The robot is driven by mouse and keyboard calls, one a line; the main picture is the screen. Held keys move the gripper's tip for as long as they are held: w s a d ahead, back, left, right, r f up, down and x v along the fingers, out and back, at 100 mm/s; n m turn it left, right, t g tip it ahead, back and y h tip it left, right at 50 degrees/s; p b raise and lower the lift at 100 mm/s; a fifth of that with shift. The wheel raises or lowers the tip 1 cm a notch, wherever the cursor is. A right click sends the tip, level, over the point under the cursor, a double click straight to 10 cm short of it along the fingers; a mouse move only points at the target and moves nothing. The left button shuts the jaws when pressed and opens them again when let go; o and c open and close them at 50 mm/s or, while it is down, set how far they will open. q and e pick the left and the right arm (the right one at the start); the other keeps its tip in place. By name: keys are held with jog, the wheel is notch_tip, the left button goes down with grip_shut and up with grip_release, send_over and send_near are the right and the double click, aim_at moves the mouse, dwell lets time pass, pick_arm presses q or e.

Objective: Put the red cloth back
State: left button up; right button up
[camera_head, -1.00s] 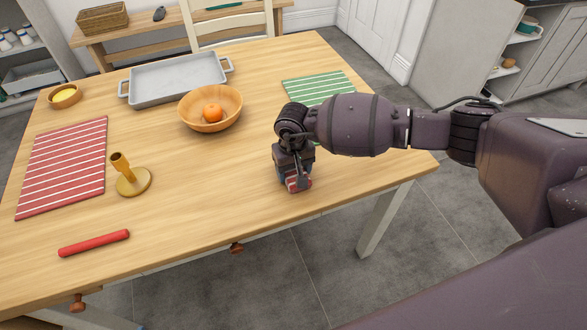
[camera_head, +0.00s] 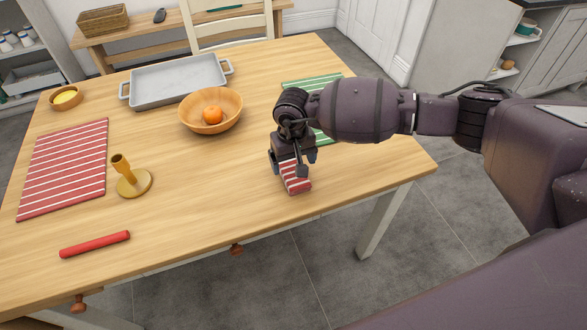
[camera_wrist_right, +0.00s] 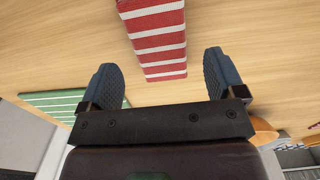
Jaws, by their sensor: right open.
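A small folded red cloth with white stripes (camera_head: 296,182) lies on the wooden table near its front edge, right of centre. My right gripper (camera_head: 292,164) is just above it and partly hides it in the head view. In the right wrist view the red cloth (camera_wrist_right: 157,38) shows beyond and between the two fingertips of my right gripper (camera_wrist_right: 165,75), which are wide apart with nothing between them. A larger flat red striped mat (camera_head: 64,165) lies at the table's left. My left gripper is not in view.
A green striped mat (camera_head: 300,83) lies behind my right arm. A wooden bowl (camera_head: 232,118) holds an orange. A grey tray (camera_head: 178,82), a yellow candlestick (camera_head: 133,184), a red stick (camera_head: 95,244) and a small bowl (camera_head: 66,97) stand left. The table's front middle is clear.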

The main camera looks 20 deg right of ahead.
aim_at(293, 171)
notch_tip(293, 171, up, 8)
jog(key=shift+f, duration=0.15)
